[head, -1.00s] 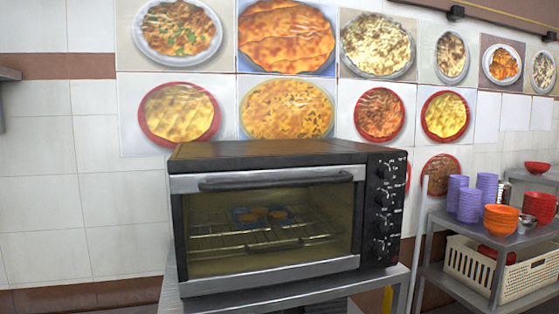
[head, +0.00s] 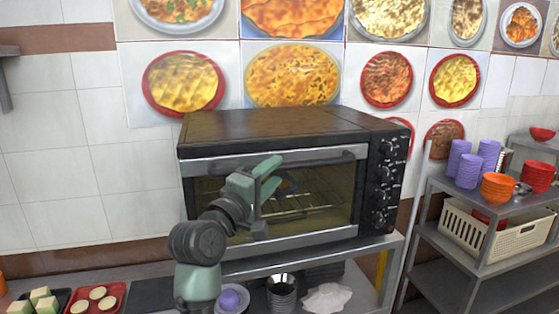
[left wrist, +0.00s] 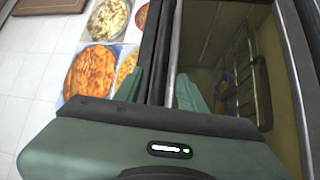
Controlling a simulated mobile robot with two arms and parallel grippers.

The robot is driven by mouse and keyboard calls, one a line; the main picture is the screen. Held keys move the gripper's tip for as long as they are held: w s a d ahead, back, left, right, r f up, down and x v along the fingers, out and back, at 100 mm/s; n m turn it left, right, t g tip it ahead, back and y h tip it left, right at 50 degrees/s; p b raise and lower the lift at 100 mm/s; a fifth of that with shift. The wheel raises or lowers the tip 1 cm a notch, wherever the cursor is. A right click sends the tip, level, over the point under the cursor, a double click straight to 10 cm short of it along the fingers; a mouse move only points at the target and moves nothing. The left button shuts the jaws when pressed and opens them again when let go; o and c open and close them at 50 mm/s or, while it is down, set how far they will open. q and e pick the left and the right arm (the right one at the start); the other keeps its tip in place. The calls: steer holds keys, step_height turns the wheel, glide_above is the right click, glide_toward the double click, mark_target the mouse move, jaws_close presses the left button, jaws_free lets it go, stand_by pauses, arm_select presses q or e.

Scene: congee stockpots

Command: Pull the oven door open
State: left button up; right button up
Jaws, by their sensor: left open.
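The black and silver oven (head: 280,124) stands on a metal table in the head view. In the left wrist view the handle (left wrist: 174,55) runs between the two spread fingers (left wrist: 168,92); contact cannot be told. Through the glass I see a wire rack and a blue item, partly hidden by my gripper. My right gripper is out of view.
Control knobs (head: 383,185) line the oven's right side. A shelf (head: 465,192) with purple and orange bowls and a cream basket (head: 495,238) stands at right. Below are a red tray (head: 112,307) with food slices, a metal pot (head: 282,296) and a white cloth (head: 326,298).

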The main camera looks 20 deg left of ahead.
mark_target(277, 171)
arm_select(q)
steer(key=shift+p+x, duration=0.5)
steer(key=shift+x, duration=1.2)
jaws_close()
steer(key=shift+f, duration=0.1)
